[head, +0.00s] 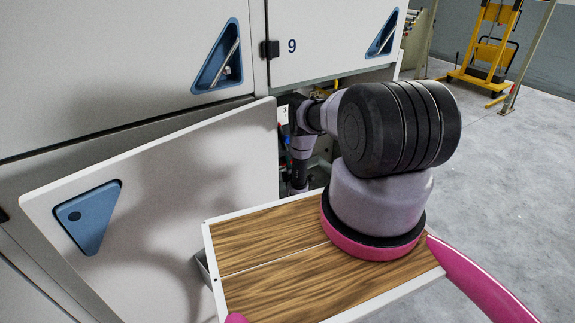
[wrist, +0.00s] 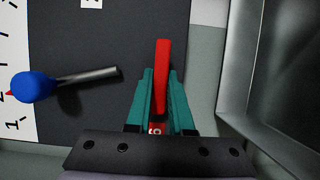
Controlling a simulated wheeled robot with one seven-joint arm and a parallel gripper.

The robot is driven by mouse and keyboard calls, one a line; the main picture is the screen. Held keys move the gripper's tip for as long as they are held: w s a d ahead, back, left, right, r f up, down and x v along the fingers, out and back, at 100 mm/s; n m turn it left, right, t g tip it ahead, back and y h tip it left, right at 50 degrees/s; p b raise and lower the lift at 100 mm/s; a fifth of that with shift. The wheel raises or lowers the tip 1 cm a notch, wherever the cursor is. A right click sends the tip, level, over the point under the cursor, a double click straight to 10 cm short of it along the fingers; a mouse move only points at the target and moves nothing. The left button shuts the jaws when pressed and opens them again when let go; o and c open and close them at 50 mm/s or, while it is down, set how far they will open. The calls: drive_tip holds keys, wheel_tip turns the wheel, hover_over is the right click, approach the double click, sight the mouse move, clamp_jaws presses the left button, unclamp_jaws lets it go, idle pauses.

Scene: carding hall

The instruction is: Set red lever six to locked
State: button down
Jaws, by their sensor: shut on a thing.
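The red lever (wrist: 162,60) is a flat red bar in the wrist view. It points up in the picture from between my fingers. A small red tag marked 6 (wrist: 155,128) shows at the base of the fingers. My gripper (wrist: 160,82) has teal fingers, one on each side of the lever, and is shut on it. The lever's pivot and any locked marking are not clear here. In the head view my arm reaches into the opening behind the open panel, and the gripper and lever are hidden.
A blue-knobbed lever (wrist: 34,87) on a metal rod stands left of my gripper, beside a white numbered scale (wrist: 14,40). A grey metal wall (wrist: 238,62) is close on the right. The open white panel (head: 160,190) hangs left of my arm.

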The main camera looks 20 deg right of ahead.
drive_tip(key=shift+a, duration=0.1)
idle(0.4)
drive_tip(key=c, duration=0.8)
unclamp_jaws()
drive_tip(key=s+a, duration=0.2)
drive_tip(key=s, duration=0.8)
drive_tip(key=shift+s, duration=0.3)
